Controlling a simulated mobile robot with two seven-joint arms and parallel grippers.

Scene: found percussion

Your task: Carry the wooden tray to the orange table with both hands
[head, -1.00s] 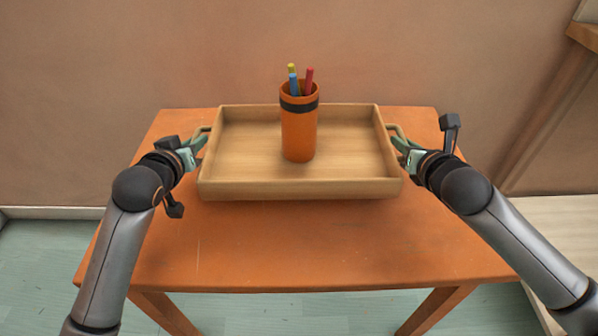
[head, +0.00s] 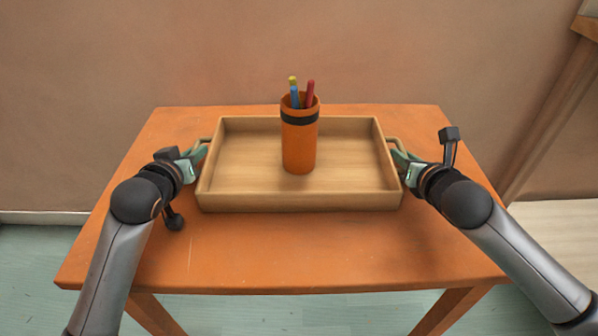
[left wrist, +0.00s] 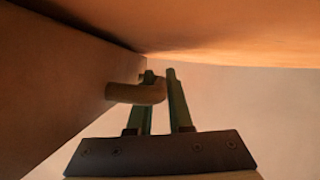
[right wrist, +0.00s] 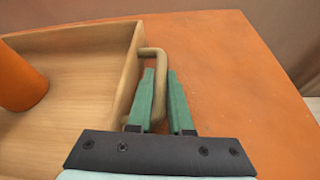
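The wooden tray (head: 300,202) is a shallow pale box, level over the orange table (head: 330,260), at its back middle. I cannot tell whether it touches the tabletop. An orange cup (head: 299,150) with a dark band and several coloured pens stands upright in it. My left gripper (head: 203,153) is shut on the left handle, which shows between the green fingers in the left wrist view (left wrist: 155,92). My right gripper (head: 397,156) is shut on the right handle, whose bar lies between the fingers in the right wrist view (right wrist: 158,75).
The tabletop is bare in front of the tray and at both sides. A plain brown wall (head: 300,45) stands behind the table. Wooden furniture (head: 560,100) stands at the far right. The floor (head: 40,265) is pale green.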

